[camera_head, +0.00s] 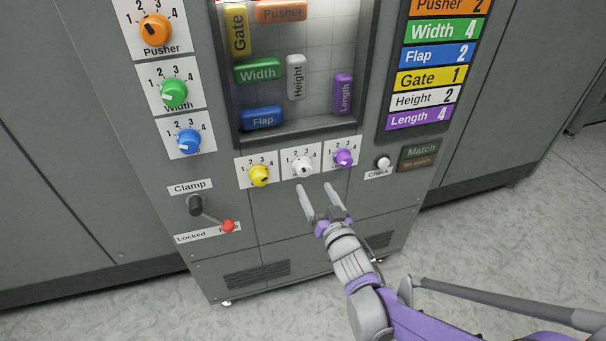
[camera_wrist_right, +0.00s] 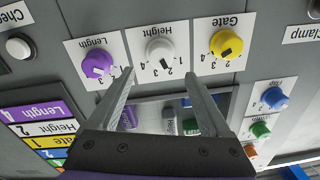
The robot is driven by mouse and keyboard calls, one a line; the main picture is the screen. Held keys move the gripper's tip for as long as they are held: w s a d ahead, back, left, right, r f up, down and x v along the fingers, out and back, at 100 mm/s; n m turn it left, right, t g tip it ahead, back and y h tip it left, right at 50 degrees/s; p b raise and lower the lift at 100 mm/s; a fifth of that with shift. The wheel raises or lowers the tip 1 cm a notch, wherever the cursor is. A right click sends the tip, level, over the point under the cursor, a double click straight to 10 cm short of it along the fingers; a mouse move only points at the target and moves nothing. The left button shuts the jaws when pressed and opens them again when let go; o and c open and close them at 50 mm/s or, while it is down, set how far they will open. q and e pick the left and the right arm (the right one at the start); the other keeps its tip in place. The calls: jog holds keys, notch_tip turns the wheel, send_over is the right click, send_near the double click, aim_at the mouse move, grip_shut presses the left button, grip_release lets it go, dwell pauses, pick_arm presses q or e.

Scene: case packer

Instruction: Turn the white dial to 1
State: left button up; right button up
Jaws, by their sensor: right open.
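The white dial (camera_head: 302,166), labelled Height, sits in the middle of the lower row of three dials on the grey machine front. In the right wrist view the white dial (camera_wrist_right: 158,50) appears upside down, between the two fingertips and beyond them. Its dark mark seems to point near 2, but it is small. My right gripper (camera_head: 316,187) is open and empty, just below and in front of the dial, apart from it. In the wrist view the fingers of the right gripper (camera_wrist_right: 160,76) straddle the dial's line. My left gripper is not in view.
The yellow Gate dial (camera_head: 259,175) and purple Length dial (camera_head: 343,158) flank it closely. A Check button (camera_head: 383,162) is at right. The clamp lever with red knob (camera_head: 228,226) is at lower left. The label board (camera_head: 430,78) reads Height 2.

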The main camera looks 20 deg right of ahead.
aim_at(305, 172)
jog(key=w, duration=0.7)
jog(key=shift+w+a, duration=0.3)
jog(key=shift+w, duration=0.05)
grip_shut()
